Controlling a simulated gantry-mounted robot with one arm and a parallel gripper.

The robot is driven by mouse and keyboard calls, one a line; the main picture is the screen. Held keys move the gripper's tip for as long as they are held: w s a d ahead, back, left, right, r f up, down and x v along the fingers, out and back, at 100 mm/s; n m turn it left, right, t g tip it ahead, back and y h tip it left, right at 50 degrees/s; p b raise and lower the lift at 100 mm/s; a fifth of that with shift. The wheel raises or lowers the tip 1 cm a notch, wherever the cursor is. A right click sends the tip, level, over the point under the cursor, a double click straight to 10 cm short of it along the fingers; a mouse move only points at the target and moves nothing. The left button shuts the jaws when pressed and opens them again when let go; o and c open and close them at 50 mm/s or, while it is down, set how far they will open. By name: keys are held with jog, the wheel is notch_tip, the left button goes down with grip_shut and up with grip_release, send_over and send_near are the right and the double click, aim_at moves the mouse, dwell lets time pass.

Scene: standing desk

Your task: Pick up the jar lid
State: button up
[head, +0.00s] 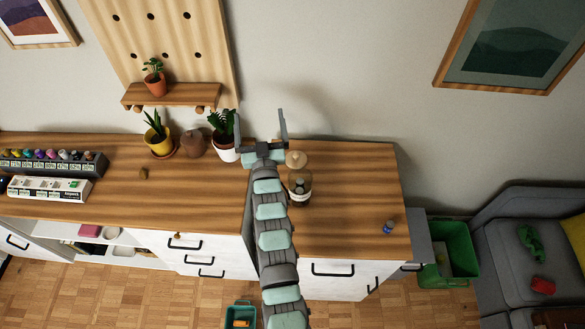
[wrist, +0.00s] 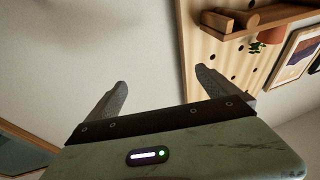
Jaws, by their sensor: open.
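The jar lid (head: 296,158) is a pale beige, rounded piece at the top of a glass jar (head: 300,188) in the head view. It looks seated on the jar, but I cannot tell exactly how it rests. The jar stands on the wooden desktop, just right of my arm. My gripper (head: 262,122) is open and empty, up and left of the lid, apart from it. In the wrist view, both fingers of my gripper (wrist: 161,78) are spread with only wall and pegboard beyond. The lid and jar are not in the wrist view.
Potted plants, including a white pot (head: 227,150) and a yellow pot (head: 159,140), stand left of my gripper. A brown vase (head: 194,144) is between them. A pegboard shelf (head: 172,94) juts from the wall. The desktop (head: 355,185) right of the jar is mostly clear.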

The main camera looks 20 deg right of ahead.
jog(key=w+d+f+g+b, duration=0.3)
jog(key=w+d+f, duration=0.1)
jog(key=w+f, duration=0.25)
jog(key=n+g+y+b, duration=0.2)
jog(key=g+y+b, duration=0.2)
jog(key=g+b, duration=0.85)
send_near(296, 154)
jog(key=shift+g, duration=0.35)
jog(key=x, duration=0.5)
jog(key=shift+w, duration=0.3)
jog(key=shift+x, duration=1.4)
jog(key=shift+b+x, duration=0.6)
jog(key=shift+x, duration=0.55)
jog(key=shift+c, duration=0.5)
jog(key=c, duration=1.3)
